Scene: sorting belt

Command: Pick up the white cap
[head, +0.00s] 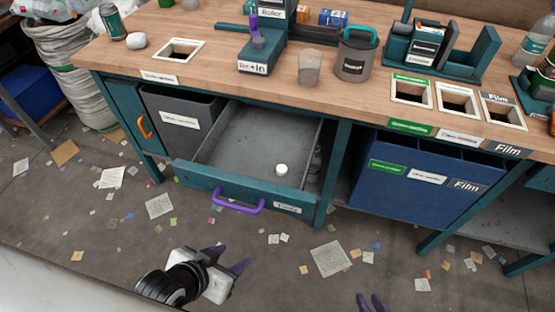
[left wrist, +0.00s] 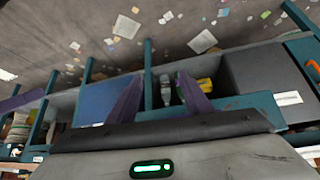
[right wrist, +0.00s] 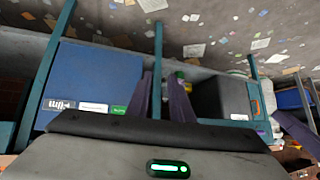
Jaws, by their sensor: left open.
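The white cap (head: 281,169) lies in the open grey drawer (head: 240,140), near its front right part behind the teal drawer front with a purple handle (head: 238,206). My left gripper (head: 228,260) is open and empty, in front of and below the drawer, apart from the cap. Its purple fingers stand apart in the left wrist view (left wrist: 160,90). My right gripper (head: 371,302) shows only its fingertips at the bottom edge of the head view. In the right wrist view (right wrist: 163,90) its fingers are apart with nothing between them. I cannot make out the cap in either wrist view.
The wooden worktop (head: 210,75) above the drawer holds a clear cup (head: 309,68), a grey pot (head: 354,60) and stands. A blue bin (head: 410,185) sits under it at right, a grey bin (head: 178,122) at left. Scattered paper scraps cover the floor.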

